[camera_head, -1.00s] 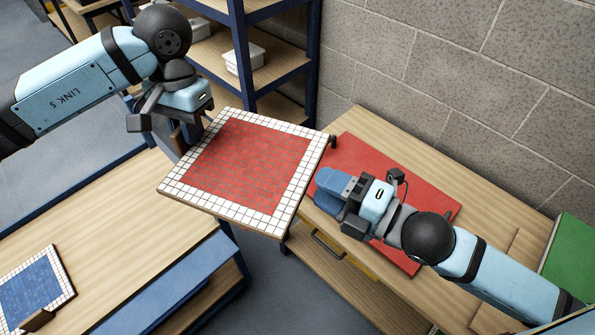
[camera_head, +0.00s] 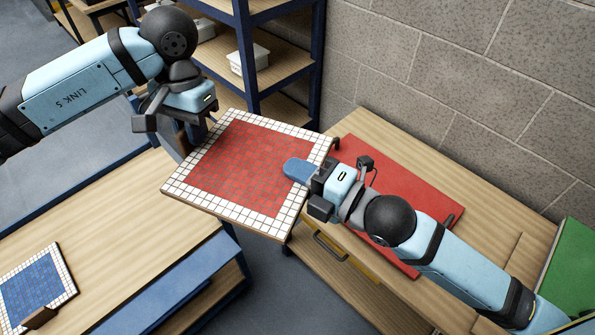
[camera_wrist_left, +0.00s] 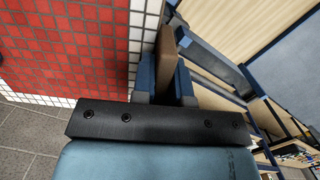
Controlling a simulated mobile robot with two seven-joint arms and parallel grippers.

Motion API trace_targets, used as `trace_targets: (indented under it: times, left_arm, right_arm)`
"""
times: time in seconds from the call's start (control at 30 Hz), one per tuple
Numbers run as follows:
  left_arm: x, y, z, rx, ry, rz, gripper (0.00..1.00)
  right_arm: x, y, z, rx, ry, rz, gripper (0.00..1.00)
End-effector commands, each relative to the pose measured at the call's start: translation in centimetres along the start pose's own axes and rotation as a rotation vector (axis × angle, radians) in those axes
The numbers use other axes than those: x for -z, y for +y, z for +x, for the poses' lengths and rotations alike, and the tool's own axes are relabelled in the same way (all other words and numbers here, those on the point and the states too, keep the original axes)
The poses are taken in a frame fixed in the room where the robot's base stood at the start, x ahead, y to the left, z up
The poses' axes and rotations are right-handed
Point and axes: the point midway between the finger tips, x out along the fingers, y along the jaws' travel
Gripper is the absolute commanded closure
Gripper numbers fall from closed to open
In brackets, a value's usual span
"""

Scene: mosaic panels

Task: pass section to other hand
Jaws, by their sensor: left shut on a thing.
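The mosaic section (camera_head: 255,160) is a square panel with red tiles and a white tile border, held in the air between the two benches. My left gripper (camera_head: 198,130) is at its upper left edge. In the left wrist view the blue fingers are shut on a brown tab (camera_wrist_left: 165,60) beside the panel (camera_wrist_left: 70,45). My right gripper (camera_head: 298,170) is at the right edge, with a blue finger overlapping the red tiles in the picture. I cannot tell whether its fingers are apart or touch the panel.
A red mat (camera_head: 390,185) lies on the right wooden bench (camera_head: 375,130), under my right arm. A blue mosaic panel (camera_head: 38,285) with a brown tab lies on the left bench (camera_head: 130,230). Shelves (camera_head: 270,70) with white bins stand behind; a green board (camera_head: 575,260) is at far right.

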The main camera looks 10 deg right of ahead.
Motion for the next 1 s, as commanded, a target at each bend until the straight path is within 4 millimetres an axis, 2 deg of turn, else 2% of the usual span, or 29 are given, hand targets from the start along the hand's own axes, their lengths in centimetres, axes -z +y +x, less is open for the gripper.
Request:
trace_targets:
  times: [0.1,0.13,0.23,0.27,0.53,0.67,1.0]
  left_arm:
    - [0.0,0.0,-0.3,-0.002,0.004,0.001,1.00]
    - [0.0,0.0,-0.3,-0.002,0.004,0.001,0.81]
    - [0.0,0.0,-0.3,-0.002,0.004,0.000,0.58]
    - [0.0,0.0,-0.3,-0.002,0.004,0.000,0.56]
    - [0.0,0.0,-0.3,-0.001,0.003,0.000,0.56]
    - [0.0,-0.1,-1.3,-0.001,0.004,0.000,0.56]
    - [0.1,0.0,-7.8,0.000,0.006,0.000,0.56]
  right_arm:
    - [-0.1,-0.3,0.0,0.008,-0.002,0.000,1.00]
    - [-0.1,-0.1,0.0,0.004,-0.001,-0.001,1.00]
    - [0.0,-0.1,0.0,0.004,-0.001,-0.001,1.00]
    - [0.0,-0.1,0.0,0.003,-0.001,-0.001,1.00]
    - [0.0,0.0,0.0,0.002,-0.001,0.000,1.00]
    - [0.0,0.0,0.0,0.001,-0.001,0.000,1.00]
    - [0.0,0.0,0.0,0.001,-0.001,0.000,1.00]
